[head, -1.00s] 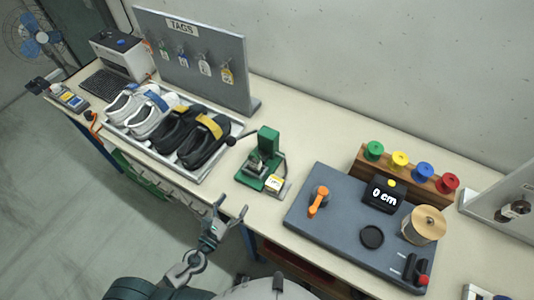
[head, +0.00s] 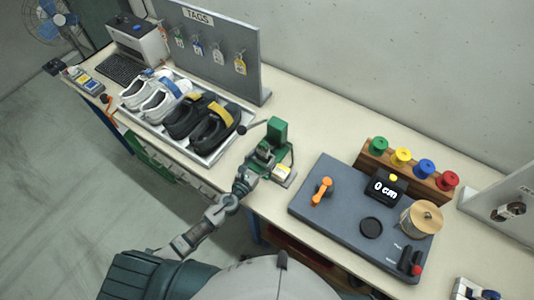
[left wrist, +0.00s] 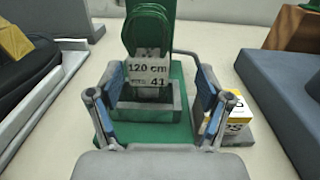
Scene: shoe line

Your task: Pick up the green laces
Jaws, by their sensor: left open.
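The green laces (left wrist: 147,27) show in the left wrist view as a looped bundle, upright, with a grey label (left wrist: 148,73) reading "120 cm" and "41" in front of it. They are at a green fixture (left wrist: 178,130), which also shows on the bench in the head view (head: 277,131). My left gripper (left wrist: 150,92) is open, its blue-padded fingers on either side of the label and fixture, with nothing visibly gripped. In the head view the left gripper (head: 252,172) is at the fixture's front and partly hides it. My right gripper is not in view.
A yellow-and-white labelled box (left wrist: 232,122) sits just right of the right finger. A shoe tray (head: 207,158) lies to the left. A blue-grey board (head: 336,224) with a "0 cm" display (head: 383,187) and a spool rack (head: 432,187) are to the right.

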